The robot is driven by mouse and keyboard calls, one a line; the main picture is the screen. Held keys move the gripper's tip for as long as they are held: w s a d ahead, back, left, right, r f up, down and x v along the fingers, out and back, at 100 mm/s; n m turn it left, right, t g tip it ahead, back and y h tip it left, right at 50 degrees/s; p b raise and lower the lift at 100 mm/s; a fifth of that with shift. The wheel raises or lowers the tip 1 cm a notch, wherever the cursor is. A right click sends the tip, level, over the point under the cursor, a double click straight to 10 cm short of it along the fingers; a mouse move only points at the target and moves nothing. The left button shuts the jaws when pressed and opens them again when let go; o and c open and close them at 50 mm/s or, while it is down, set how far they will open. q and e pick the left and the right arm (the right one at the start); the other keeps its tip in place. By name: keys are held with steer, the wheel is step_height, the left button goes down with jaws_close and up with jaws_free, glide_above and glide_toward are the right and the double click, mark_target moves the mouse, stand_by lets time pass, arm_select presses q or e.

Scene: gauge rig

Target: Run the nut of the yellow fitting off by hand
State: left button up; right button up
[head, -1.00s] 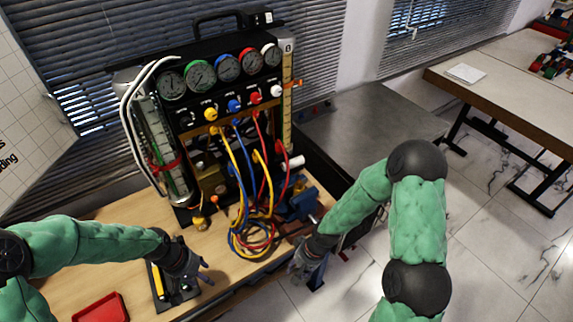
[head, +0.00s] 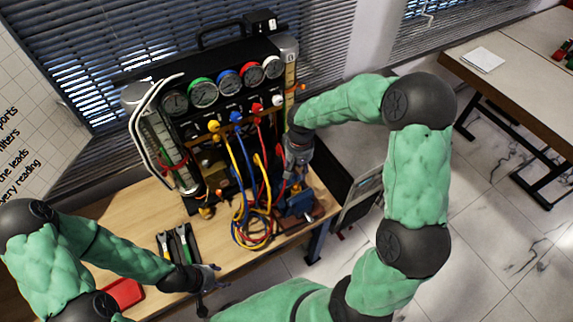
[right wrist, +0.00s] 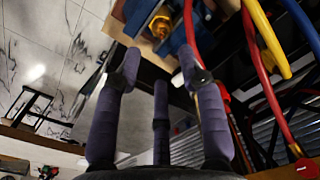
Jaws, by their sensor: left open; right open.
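A yellow fitting (head: 213,125) sits on the rig's front under the gauges, with a yellow hose hanging from it. Its nut is too small to make out. In the right wrist view, a brass-yellow round piece (right wrist: 160,25) shows between the jaws of a blue vise (right wrist: 180,40). The blue vise (head: 298,203) also shows in the head view at the bench's right end. My right gripper (head: 294,178) is open and empty, above the vise beside the red hose. In the wrist view its fingers (right wrist: 160,75) are spread apart. My left gripper (head: 212,280) is open near the bench's front edge.
Yellow, blue and red hoses (head: 252,235) hang in loops before the gauge rig (head: 225,92). A tool holder (head: 178,245) and a red tray (head: 123,292) lie on the bench at the left. Bare bench (head: 130,215) shows left of the rig.

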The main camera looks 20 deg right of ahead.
mark_target(296, 185)
steer(key=f, duration=0.9)
steer(key=shift+w+d+f, duration=0.15)
steer(key=shift+w+f, duration=0.1)
steer(key=shift+w, duration=0.1)
jaws_close()
